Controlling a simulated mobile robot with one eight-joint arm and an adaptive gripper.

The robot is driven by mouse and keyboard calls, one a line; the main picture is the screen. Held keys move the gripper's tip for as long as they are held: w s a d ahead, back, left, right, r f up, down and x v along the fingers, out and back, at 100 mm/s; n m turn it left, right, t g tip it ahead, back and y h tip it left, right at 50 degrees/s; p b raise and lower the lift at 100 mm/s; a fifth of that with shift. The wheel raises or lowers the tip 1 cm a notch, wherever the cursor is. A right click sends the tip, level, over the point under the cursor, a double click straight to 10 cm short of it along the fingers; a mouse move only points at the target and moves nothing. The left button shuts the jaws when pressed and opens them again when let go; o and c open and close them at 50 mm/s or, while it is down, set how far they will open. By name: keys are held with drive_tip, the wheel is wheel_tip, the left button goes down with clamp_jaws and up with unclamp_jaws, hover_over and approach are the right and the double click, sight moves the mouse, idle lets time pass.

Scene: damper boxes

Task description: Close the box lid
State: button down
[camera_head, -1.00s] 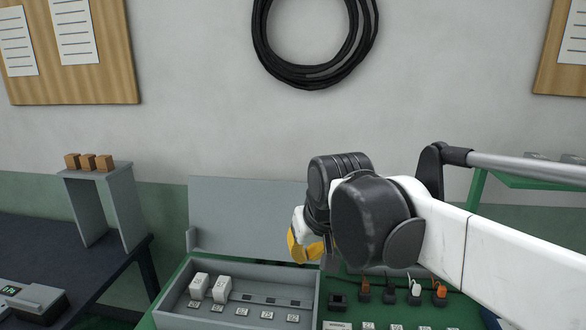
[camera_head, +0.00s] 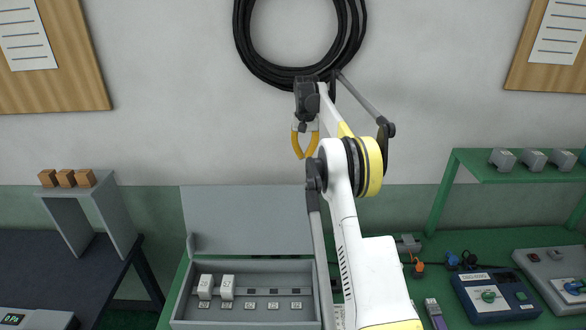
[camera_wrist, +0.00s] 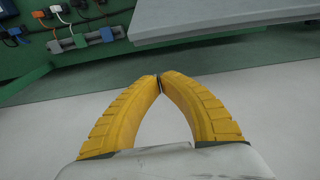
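The grey box (camera_head: 180,305) sits on the green bench at the lower middle of the head view. Its flat grey lid (camera_head: 245,220) stands open, raised at the back of the box. Two white blocks (camera_head: 227,287) stand in the box beside several labelled slots. My gripper (camera_head: 304,157) has yellow fingers and is raised in front of the wall, above the lid's right top corner in the picture. In the wrist view, the fingertips (camera_wrist: 160,80) meet with nothing between them. A grey panel that looks like the lid (camera_wrist: 230,22) shows beyond them.
Plugs and devices, including a blue one (camera_head: 494,295), stand on the bench to the right, below a green shelf (camera_head: 515,170). A dark table (camera_head: 60,265) with a grey stand (camera_head: 105,205) is at left. Black cable (camera_head: 285,75) hangs on the wall.

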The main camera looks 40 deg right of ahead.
wheel_tip(320, 180, down, 10)
drive_tip(key=s+p, duration=0.1)
drive_tip(key=s, duration=0.1)
drive_tip(key=shift+a, duration=0.25)
idle(0.3)
drive_tip(key=shift+s, duration=0.15)
